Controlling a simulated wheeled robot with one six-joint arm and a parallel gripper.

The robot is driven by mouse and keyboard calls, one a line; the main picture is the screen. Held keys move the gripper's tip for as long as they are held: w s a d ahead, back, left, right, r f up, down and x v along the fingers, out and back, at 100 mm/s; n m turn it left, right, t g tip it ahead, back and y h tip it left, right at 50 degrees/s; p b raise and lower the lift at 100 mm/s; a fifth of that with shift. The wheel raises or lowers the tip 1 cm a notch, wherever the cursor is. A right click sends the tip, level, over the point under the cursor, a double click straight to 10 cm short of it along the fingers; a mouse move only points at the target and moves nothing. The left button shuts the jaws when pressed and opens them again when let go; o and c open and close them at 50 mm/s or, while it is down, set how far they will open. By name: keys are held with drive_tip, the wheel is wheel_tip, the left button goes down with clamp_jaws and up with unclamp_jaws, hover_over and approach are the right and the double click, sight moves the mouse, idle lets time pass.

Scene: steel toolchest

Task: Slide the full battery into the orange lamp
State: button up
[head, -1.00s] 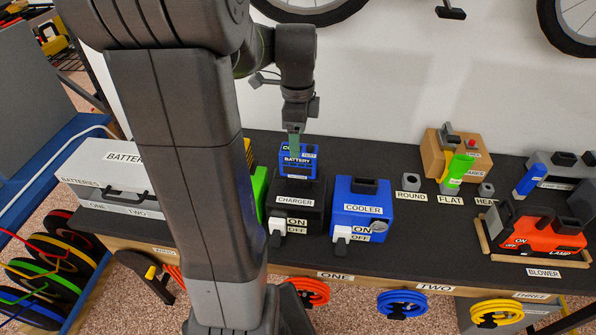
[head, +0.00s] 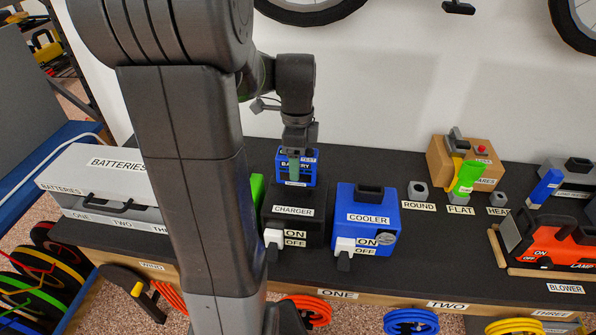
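The orange lamp (head: 552,236), with an ON/OFF face and a black top, stands at the right of the bench. My gripper (head: 296,152) points down over a blue block (head: 307,173) whose partly covered label reads BATTERY, behind the black charger (head: 294,200). A narrow teal-green strip (head: 294,170) shows below the gripper, in front of the blue block. I cannot tell whether it is a held battery or part of the gripper. The fingertips are too small and covered to show their opening. Nothing shows which battery is full.
A blue cooler (head: 367,215) stands right of the charger. A green-and-yellow tool (head: 467,178) and a blue piece (head: 544,187) stand farther right. A white BATTERIES case (head: 95,170) is at the left. My arm hides part of the bench.

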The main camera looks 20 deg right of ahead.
drive_tip(key=shift+c, duration=0.4)
drive_tip(key=shift+r, duration=0.1)
drive_tip(key=c, duration=1.3)
drive_tip(key=shift+o, duration=0.2)
drive_tip(key=shift+r+p, duration=0.7)
drive_tip(key=shift+r+p, duration=1.75)
drive_tip(key=shift+r, duration=0.35)
drive_tip(key=shift+s+f, duration=0.1)
